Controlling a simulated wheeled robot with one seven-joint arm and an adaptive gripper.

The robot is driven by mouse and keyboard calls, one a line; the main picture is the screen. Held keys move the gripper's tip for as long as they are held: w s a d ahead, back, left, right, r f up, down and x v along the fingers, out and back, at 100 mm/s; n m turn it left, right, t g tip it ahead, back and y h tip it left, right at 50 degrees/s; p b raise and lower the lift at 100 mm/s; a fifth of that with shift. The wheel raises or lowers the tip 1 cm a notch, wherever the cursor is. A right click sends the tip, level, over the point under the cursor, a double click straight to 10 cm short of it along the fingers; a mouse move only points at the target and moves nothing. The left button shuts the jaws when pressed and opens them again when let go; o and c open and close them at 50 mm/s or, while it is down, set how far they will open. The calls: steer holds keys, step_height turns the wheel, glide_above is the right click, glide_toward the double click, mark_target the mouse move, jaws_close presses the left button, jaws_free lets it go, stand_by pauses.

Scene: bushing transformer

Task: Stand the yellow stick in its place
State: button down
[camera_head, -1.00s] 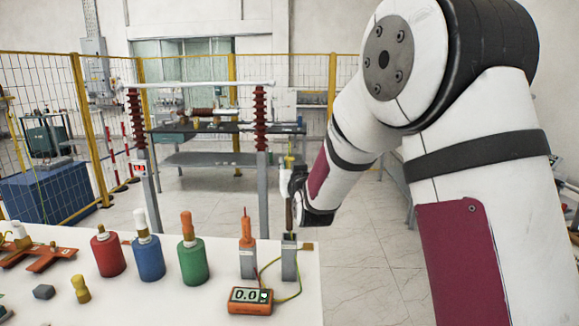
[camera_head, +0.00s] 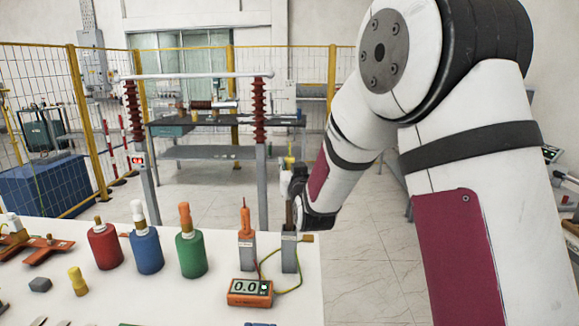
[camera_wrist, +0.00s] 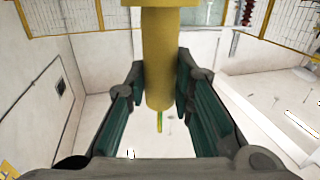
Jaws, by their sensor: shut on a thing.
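The yellow stick (camera_wrist: 158,60) stands between the green-lined fingers of my gripper (camera_wrist: 160,110) in the wrist view. In the head view its top (camera_head: 289,161) shows just above my gripper (camera_head: 296,190), which is shut on it. A darker, brownish lower length shows under the fingers, directly above the grey holder (camera_head: 289,257) at the right end of the table. Its lower end meets the holder's top in the picture; I cannot tell whether it is inside. The stick looks upright.
An orange probe (camera_head: 246,225) stands in another grey holder (camera_head: 246,254) to the left. The orange meter (camera_head: 250,292) and its wires lie in front. Red (camera_head: 105,249), blue (camera_head: 146,252) and green (camera_head: 191,256) bottles stand further left. A post with a red insulator (camera_head: 260,115) rises behind.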

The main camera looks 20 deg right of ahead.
mark_target(290, 210)
steer(key=shift+f+b, duration=3.3)
steer(key=shift+f, duration=2.25)
steer(key=shift+f+b, duration=0.7)
steer(key=shift+f, duration=0.1)
steer(key=c, duration=1.3)
jaws_free()
steer(key=shift+s, duration=0.1)
